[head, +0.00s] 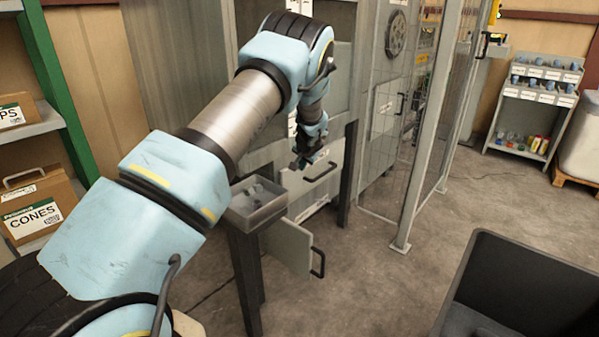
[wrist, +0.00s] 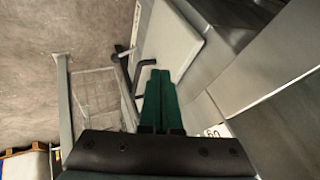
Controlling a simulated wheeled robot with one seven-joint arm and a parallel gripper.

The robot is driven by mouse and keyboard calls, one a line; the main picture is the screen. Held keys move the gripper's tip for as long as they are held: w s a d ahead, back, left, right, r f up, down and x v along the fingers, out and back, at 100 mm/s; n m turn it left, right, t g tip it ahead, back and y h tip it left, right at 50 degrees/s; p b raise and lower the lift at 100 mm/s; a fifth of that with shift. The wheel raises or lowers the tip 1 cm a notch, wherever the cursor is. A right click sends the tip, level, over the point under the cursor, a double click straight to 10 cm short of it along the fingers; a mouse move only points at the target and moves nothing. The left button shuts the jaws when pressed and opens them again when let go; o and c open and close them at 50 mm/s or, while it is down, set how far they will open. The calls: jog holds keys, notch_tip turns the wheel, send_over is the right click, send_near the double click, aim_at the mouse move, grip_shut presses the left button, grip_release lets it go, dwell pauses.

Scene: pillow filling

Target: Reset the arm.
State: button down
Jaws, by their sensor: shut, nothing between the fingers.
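My arm, light blue and grey, reaches from the lower left of the head view toward the middle. Beyond the fingers in the wrist view are a pale door panel (wrist: 166,45) and a black handle (wrist: 145,68).
The grey tray (head: 262,216) holds small grey pieces. A lower door (head: 287,245) stands open below it. A wire-mesh fence (head: 424,150) is right of the cabinet. A dark bin (head: 530,275) is at lower right. A shelf with boxes (head: 35,205) is at left. Floor between is clear.

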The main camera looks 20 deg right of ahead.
jog(key=s+a+r+n+g+p, duration=0.1)
jog(key=s+a+r+n+p, duration=0.15)
jog(key=a+r, duration=0.4)
jog(key=s+a+r+n+g+y+p, duration=0.1)
jog(key=s+a+r, duration=0.3)
jog(key=a, duration=0.5)
jog(key=s+a+r+n+g+p, duration=0.1)
jog(key=s+a+r+n, duration=0.1)
jog(key=s+a+r, duration=0.45)
jog(key=s+a+r+n+g+p, duration=0.1)
jog(key=s+a+r+n+p, duration=0.1)
jog(key=s+a, duration=0.6)
jog(key=s+a+r+n+g+p, duration=0.1)
jog(key=s+a+r+n+p, duration=0.1)
jog(key=s+a, duration=0.6)
jog(key=s+r+p, duration=0.1)
jog(key=s+r, duration=0.1)
jog(key=s, duration=0.2)
jog(key=shift+a+r+g, duration=0.35)
jog(key=shift+r+g, duration=0.05)
